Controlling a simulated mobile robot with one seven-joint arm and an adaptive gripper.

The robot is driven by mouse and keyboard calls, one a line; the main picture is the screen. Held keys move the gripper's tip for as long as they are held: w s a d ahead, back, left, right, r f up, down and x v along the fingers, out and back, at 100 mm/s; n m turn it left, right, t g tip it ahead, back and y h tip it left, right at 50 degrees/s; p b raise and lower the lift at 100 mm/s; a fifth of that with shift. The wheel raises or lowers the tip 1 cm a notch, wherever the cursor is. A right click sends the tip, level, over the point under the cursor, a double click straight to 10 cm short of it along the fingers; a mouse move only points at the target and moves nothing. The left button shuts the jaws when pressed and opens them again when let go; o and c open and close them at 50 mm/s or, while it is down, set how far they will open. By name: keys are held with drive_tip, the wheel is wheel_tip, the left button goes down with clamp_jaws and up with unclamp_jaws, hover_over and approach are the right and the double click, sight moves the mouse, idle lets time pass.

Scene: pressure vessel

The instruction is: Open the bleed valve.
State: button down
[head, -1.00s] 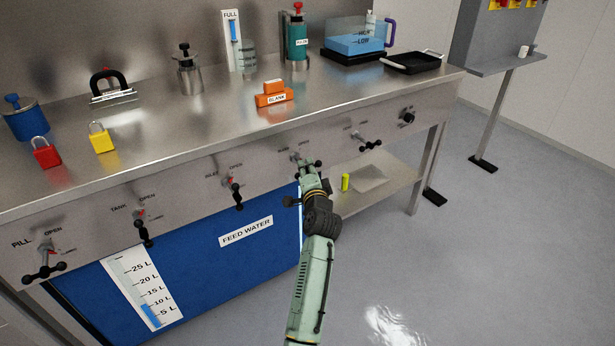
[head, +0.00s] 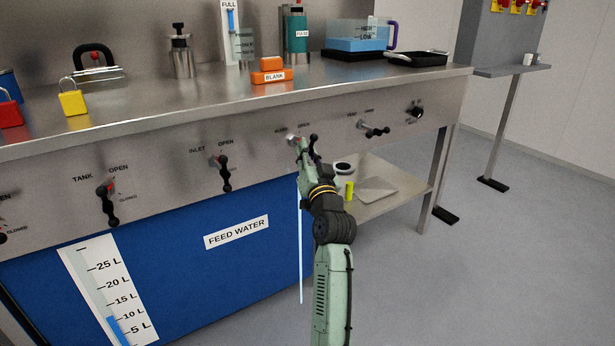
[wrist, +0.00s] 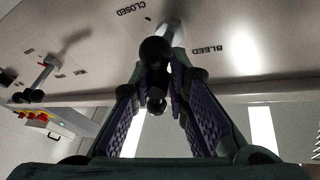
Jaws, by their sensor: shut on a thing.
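The bleed valve (head: 292,138) is on the steel front panel, under the bench top, right of the inlet valve. My gripper (head: 305,152) reaches up to it from below and covers much of its handle. In the wrist view my gripper (wrist: 158,88) is shut on the black ball-ended handle (wrist: 155,50), with a purple padded finger on each side. The labels BLEED (wrist: 207,50) and CLOSED (wrist: 131,9) appear upside down on the panel. The exact angle of the handle is hard to tell.
The inlet valve (head: 222,168) and tank valve (head: 107,200) are to the left, another valve (head: 373,130) to the right. The blue feed water tank (head: 230,265) stands below. A lower shelf (head: 400,200) holds a yellow-green cylinder (head: 349,190).

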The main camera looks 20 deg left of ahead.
drive_tip(key=n+b, duration=0.1)
drive_tip(key=b, duration=0.1)
drive_tip(key=n+y+b, duration=0.1)
drive_tip(key=n+b, duration=0.1)
drive_tip(key=b, duration=0.1)
drive_tip(key=f+n+y+b, duration=0.1)
drive_tip(key=b, duration=0.1)
drive_tip(key=shift+w+d+n+g+b, duration=0.3)
drive_tip(key=shift+d+b, duration=0.1)
drive_tip(key=shift+r+n+y+b, duration=0.25)
drive_tip(key=shift+n+y+b, duration=0.25)
drive_tip(key=shift+b, duration=0.45)
drive_tip(key=shift+r+n, duration=0.1)
drive_tip(key=shift+n, duration=0.2)
drive_tip(key=shift+r, duration=0.15)
drive_tip(key=c, duration=1.7)
unclamp_jaws()
drive_tip(key=shift+w, duration=0.1)
drive_tip(key=shift+o, duration=0.2)
drive_tip(key=shift+a, duration=0.15)
drive_tip(key=shift+s, duration=0.2)
